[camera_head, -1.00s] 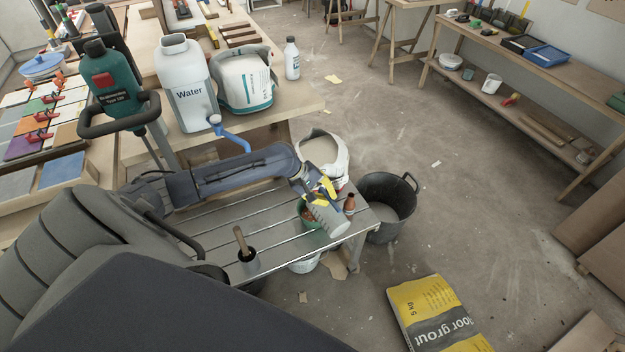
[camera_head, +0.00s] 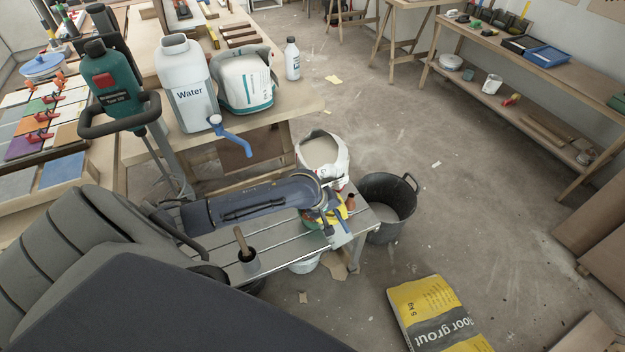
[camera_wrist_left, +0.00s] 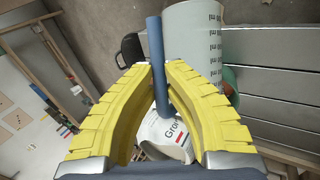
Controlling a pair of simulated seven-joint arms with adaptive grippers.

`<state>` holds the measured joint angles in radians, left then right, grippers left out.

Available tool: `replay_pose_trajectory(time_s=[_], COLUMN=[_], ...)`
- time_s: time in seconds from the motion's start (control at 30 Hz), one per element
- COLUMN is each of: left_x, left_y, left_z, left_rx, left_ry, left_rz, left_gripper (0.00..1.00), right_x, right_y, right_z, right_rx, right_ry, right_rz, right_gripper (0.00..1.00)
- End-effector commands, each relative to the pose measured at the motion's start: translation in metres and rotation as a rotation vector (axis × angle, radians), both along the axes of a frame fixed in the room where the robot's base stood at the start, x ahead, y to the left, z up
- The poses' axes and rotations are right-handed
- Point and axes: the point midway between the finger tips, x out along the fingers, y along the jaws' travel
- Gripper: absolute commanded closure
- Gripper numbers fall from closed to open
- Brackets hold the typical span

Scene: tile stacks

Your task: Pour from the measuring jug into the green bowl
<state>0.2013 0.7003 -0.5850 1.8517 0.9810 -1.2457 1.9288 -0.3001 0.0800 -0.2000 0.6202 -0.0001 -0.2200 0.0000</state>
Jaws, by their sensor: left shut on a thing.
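My left gripper (camera_head: 326,212) is over the right end of the slatted bench. In the left wrist view, its yellow fingers (camera_wrist_left: 165,95) are closed around the blue handle (camera_wrist_left: 156,60) of the measuring jug. The pale grey jug body (camera_wrist_left: 193,45) with printed marks lies beyond the fingers. The green bowl (camera_head: 305,218) is largely covered by the gripper and wrist; a green rim (camera_wrist_left: 231,78) shows beside the jug in the wrist view. Their exact gap cannot be told. My right gripper is out of view.
A white bag (camera_head: 338,154) and black bucket (camera_head: 405,200) are beyond the bench.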

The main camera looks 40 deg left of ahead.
Motion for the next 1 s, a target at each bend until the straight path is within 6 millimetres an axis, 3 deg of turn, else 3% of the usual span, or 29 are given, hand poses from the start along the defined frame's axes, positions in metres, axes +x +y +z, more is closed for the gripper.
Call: replay_pose_trajectory(time_s=[1.0], left_x=[-0.017], left_y=[-0.043], left_z=[-0.041], left_rx=[0.399], left_ry=[-0.158], left_rz=[-0.01], left_gripper=[1.0], right_x=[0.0], right_y=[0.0], right_z=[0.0], right_rx=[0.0], right_ry=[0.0], right_rz=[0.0], right_gripper=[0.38])
